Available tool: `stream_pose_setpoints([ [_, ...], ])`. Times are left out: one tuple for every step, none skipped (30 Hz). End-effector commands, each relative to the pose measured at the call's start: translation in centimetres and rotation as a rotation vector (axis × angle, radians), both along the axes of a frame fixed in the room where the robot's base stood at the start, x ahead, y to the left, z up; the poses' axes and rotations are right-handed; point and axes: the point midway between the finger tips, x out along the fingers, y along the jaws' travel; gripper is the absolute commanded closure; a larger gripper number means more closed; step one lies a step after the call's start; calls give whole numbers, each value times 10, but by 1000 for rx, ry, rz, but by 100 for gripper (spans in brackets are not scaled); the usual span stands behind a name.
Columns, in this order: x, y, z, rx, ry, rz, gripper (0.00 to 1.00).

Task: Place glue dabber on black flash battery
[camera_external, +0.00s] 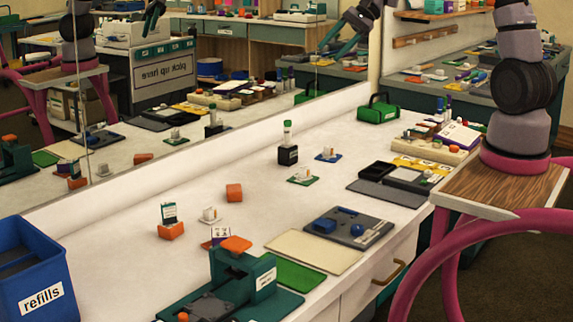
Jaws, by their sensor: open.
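A small white bottle with a green cap (287,134), which looks like the glue dabber, stands upright on a black block (287,156), which looks like the black flash battery. The block stands on the white counter. The bottle appears to rest on the block's top, and their reflection in the mirror shows the same stacking. My gripper (331,53), with teal fingers, hangs high at the top of the view, above and to the right of the bottle. Its fingers are apart, with nothing seen between them.
Small cards with items (304,179) and (328,155) lie close to the block. Orange blocks (234,193) stand nearer the camera. A green case (378,108) stands behind, by the mirror. A blue refills bin (37,282) is at the left. Bare counter surrounds the block's left side.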

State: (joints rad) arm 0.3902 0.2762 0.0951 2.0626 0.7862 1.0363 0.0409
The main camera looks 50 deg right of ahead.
Motion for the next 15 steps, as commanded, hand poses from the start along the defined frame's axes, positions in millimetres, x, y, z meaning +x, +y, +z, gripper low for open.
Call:
stream_pose_setpoints([
  [-20,13,22,-70,-40,63,42],
  [-32,19,30,-108,-58,98,42],
  [-48,27,42,-160,-84,141,42],
  [-60,31,50,-199,-104,174,42],
  [-73,35,58,-239,-125,207,42],
  [-89,40,67,-291,-152,248,42],
  [-101,44,74,-331,-175,280,42],
  [-114,46,79,-369,-196,309,42],
  [-130,50,87,-420,-226,347,42],
  [-143,51,92,-458,-248,375,42],
  [-155,53,97,-497,-271,402,42],
  [-171,54,103,-549,-302,437,42],
  [-183,54,107,-587,-327,462,42],
  [-195,54,110,-623,-350,486,42],
  [-209,54,114,-671,-381,516,42],
])
